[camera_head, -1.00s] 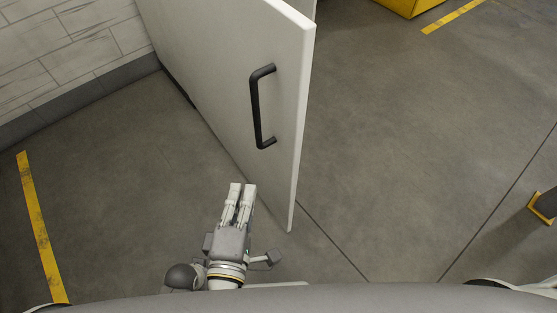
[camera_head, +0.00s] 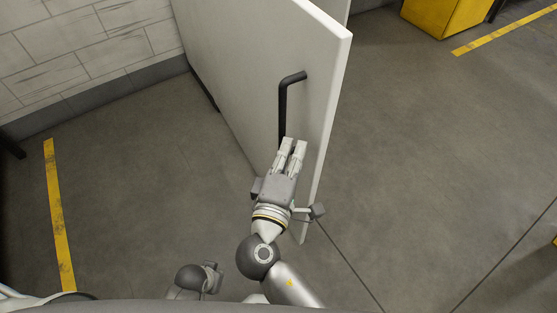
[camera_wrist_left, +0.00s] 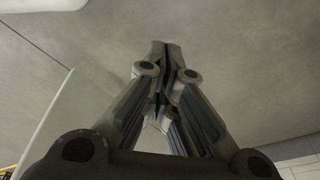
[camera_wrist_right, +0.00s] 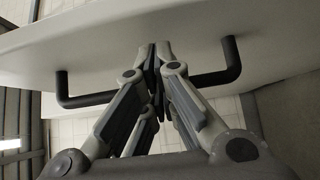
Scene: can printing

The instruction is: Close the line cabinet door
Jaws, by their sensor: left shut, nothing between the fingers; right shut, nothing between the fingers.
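The white cabinet door (camera_head: 235,70) stands open in the head view, its free edge toward me and to the right. A black bar handle (camera_head: 283,105) is on its face; its lower part is hidden behind my right gripper (camera_head: 294,143). The right gripper is shut and empty, its fingertips overlapping the handle in the picture. In the right wrist view the shut fingertips (camera_wrist_right: 160,48) lie between the two ends of the handle (camera_wrist_right: 228,66), in front of the door (camera_wrist_right: 100,40). I cannot tell whether they touch. My left gripper (camera_wrist_left: 166,48) is shut and empty in the left wrist view.
A tiled wall (camera_head: 85,45) is at the left, with a yellow floor stripe (camera_head: 60,220) below it. A yellow box (camera_head: 445,15) stands at the back right. The grey floor (camera_head: 430,160) right of the door is clear.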

